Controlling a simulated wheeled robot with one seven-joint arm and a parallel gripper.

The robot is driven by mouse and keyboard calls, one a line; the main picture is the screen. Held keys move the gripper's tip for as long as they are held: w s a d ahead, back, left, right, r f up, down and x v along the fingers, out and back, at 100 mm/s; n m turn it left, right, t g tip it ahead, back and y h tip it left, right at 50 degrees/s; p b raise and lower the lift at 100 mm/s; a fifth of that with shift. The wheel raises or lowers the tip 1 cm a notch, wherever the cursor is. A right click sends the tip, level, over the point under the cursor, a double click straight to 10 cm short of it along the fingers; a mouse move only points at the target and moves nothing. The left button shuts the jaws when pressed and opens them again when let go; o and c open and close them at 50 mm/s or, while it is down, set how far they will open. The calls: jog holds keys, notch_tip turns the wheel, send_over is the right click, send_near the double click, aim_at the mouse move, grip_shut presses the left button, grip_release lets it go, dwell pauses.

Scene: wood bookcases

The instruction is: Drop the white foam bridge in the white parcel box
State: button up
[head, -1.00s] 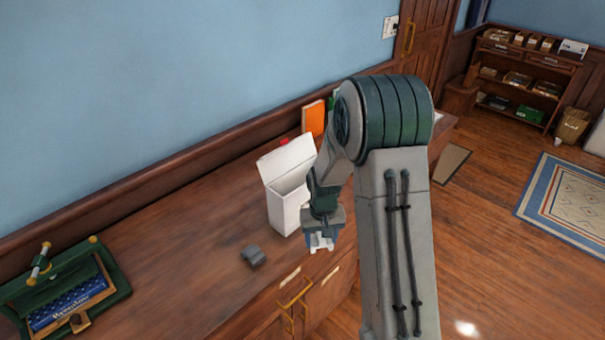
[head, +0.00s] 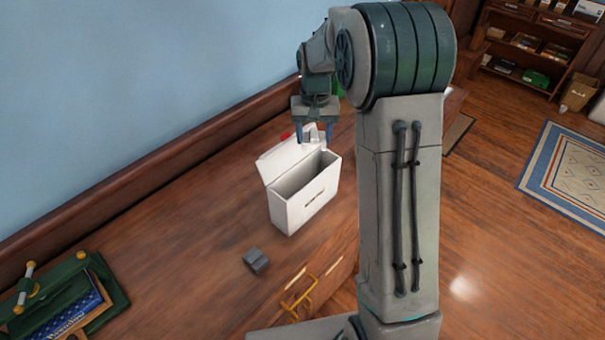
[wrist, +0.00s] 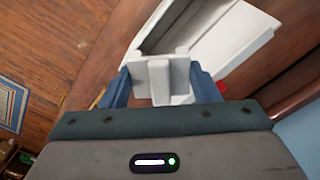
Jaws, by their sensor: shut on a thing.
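The white parcel box (head: 305,205) stands upright on the wooden counter with its lid flap up at the back left and its top open. My gripper (head: 315,138) is above the back part of the box, shut on the white foam bridge (head: 311,136). In the wrist view the white foam bridge (wrist: 160,78) sits between the blue fingers of my gripper (wrist: 162,88). The open white parcel box (wrist: 205,35) shows behind and below it there. The bridge appears apart from the box, though its exact height is hard to tell.
A small grey block (head: 256,260) lies on the counter in front of the box. A green case with a blue inset (head: 70,305) is at the lower left. Something red (head: 286,135) is partly hidden behind the box. The counter (head: 190,215) left of the box is clear.

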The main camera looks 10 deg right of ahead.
jog(key=shift+s+f+b, duration=0.2)
jog(key=shift+f+b, duration=0.2)
jog(key=shift+f, duration=0.2)
notch_tip(320, 180, down, 5)
jog(key=b, duration=0.3)
jog(key=shift+a+r, duration=0.15)
jog(key=o, duration=1)
jog(key=shift+o, duration=0.2)
jog(key=shift+r, duration=0.1)
notch_tip(320, 180, up, 13)
jog(key=shift+r+b, duration=0.2)
jog(key=shift+b, duration=0.75)
jog(key=shift+r, duration=0.15)
